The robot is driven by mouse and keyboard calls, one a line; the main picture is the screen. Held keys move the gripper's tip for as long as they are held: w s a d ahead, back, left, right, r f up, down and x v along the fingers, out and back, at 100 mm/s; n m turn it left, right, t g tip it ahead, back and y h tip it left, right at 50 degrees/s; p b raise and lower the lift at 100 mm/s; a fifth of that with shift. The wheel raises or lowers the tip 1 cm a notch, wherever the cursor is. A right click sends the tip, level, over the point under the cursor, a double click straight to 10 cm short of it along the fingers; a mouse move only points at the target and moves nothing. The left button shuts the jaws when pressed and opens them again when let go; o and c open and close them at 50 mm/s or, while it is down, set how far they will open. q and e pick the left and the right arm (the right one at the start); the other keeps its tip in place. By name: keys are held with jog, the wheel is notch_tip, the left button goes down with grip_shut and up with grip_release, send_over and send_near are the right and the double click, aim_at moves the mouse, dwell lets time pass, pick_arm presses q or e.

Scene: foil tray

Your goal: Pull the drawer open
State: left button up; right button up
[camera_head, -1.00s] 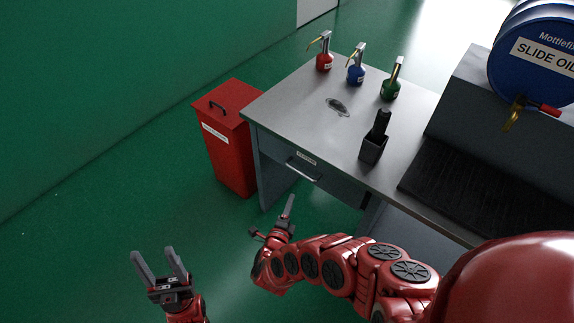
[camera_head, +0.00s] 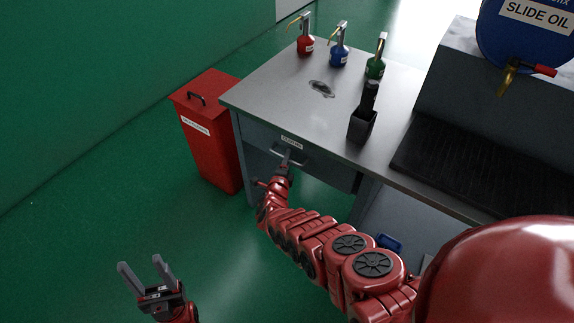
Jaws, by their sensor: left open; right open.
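The drawer (camera_head: 320,171) is in the front of the grey workbench, below the bench top. It looks closed, with a white label and a metal bar handle (camera_head: 298,162) on its front. My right gripper (camera_head: 287,158) is at the left part of the handle, its fingers open; whether they touch the bar is too small to tell. My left gripper (camera_head: 140,272) is open and empty, low at the left over the green floor, well away from the drawer.
A red bin (camera_head: 212,140) stands left of the bench (camera_head: 275,95). Red (camera_head: 305,45), blue (camera_head: 338,57) and green (camera_head: 375,68) oil cans and a black holder (camera_head: 362,125) stand on top. A blue drum (camera_head: 525,40) is at right. The floor before the drawer is free.

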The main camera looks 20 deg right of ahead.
jog(key=shift+w+d, duration=0.15)
jog(key=shift+w, duration=0.15)
jog(key=shift+c, duration=0.3)
grip_shut()
dwell(1.0)
